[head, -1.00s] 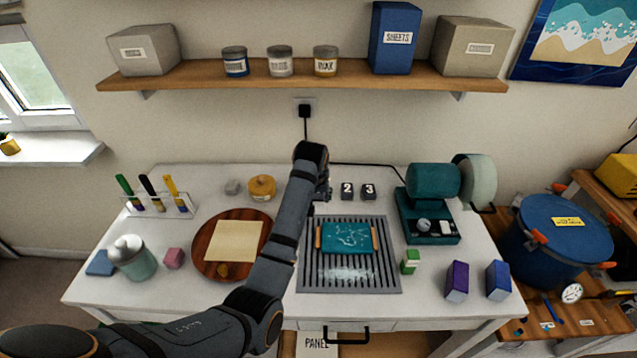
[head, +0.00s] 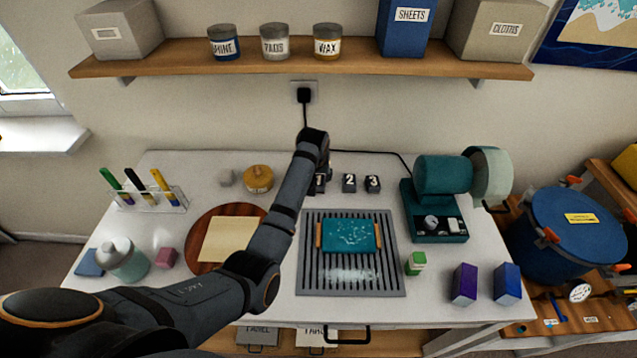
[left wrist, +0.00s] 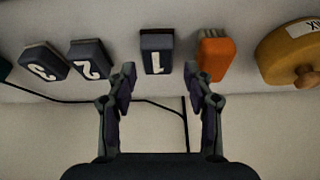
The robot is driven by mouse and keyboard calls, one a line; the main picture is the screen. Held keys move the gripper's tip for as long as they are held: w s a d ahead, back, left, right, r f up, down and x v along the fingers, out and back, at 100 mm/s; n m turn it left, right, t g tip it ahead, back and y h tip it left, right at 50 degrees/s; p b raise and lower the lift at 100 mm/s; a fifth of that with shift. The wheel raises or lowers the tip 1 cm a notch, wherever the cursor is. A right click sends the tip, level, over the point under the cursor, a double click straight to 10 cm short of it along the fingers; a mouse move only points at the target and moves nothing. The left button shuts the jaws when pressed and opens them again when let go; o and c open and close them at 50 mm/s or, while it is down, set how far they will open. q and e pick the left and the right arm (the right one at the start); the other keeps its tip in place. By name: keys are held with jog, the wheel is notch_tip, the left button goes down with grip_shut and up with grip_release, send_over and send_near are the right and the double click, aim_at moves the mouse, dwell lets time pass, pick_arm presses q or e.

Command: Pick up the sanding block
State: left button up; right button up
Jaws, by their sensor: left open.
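My left gripper (left wrist: 160,82) is open and empty. Block 1 shows beyond the gap between its fingers, and the orange block lies beyond the right-hand finger. In the head view my left gripper (head: 319,178) is at the back of the table, mostly hidden by its own arm. My right gripper is not in view.
Blocks 2 (head: 349,183) and 3 (head: 372,184) stand right of block 1. A slatted rack (head: 309,277) holds a teal panel (head: 350,235). A teal machine (head: 437,190) stands right. A cable runs along the wall.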

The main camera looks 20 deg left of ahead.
aim_at(319, 181)
pick_arm(q)
jog(key=shift+p+x, duration=0.4)
jog(key=shift+x, duration=0.35)
jog(key=x, duration=0.2)
jog(key=shift+w+d+f, duration=0.1)
jog(key=shift+w+f, duration=0.15)
jog(key=shift+w, duration=0.05)
jog(key=shift+w+f, duration=0.15)
jog(key=shift+f, duration=0.2)
jog(key=shift+c, duration=0.3)
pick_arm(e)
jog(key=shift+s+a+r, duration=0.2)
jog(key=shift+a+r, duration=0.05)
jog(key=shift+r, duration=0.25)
pick_arm(q)
jog(key=shift+c, duration=1.3)
jog(key=c, duration=0.6)
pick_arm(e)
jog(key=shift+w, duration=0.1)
pick_arm(q)
jog(key=shift+r, duration=0.1)
